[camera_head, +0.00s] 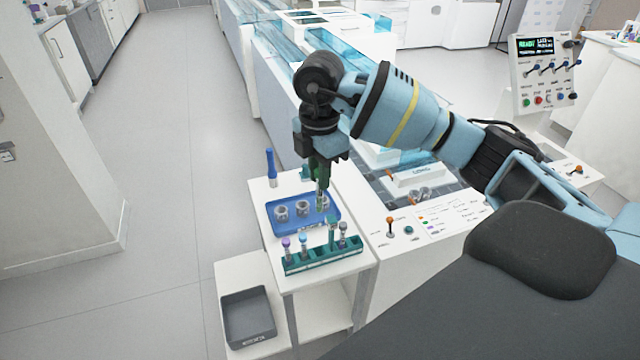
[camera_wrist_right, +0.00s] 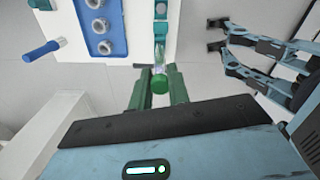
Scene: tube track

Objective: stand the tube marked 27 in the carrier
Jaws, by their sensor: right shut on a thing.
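My right gripper (camera_head: 321,184) has its green fingers pointing down and shut on a tube. In the right wrist view the tube (camera_wrist_right: 160,74) has a green cap and a clear body between the fingertips; its number cannot be read. In the head view it hangs upright near the right end of the blue tray (camera_head: 284,231). I cannot tell whether its lower end touches anything. Three grey round carriers stand in the tray; the left (camera_head: 281,212) and middle (camera_head: 302,208) ones show clearly, the right one (camera_head: 324,203) is partly hidden. My left gripper is not in the head view.
A teal rack (camera_head: 322,263) in front of the tray holds several capped tubes, including a purple-capped one (camera_head: 287,244). A blue marker-like rod (camera_head: 271,168) stands beyond the tray's left corner. A grey bin (camera_head: 247,318) sits lower left. An orange-knobbed lever (camera_head: 390,222) is at right.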

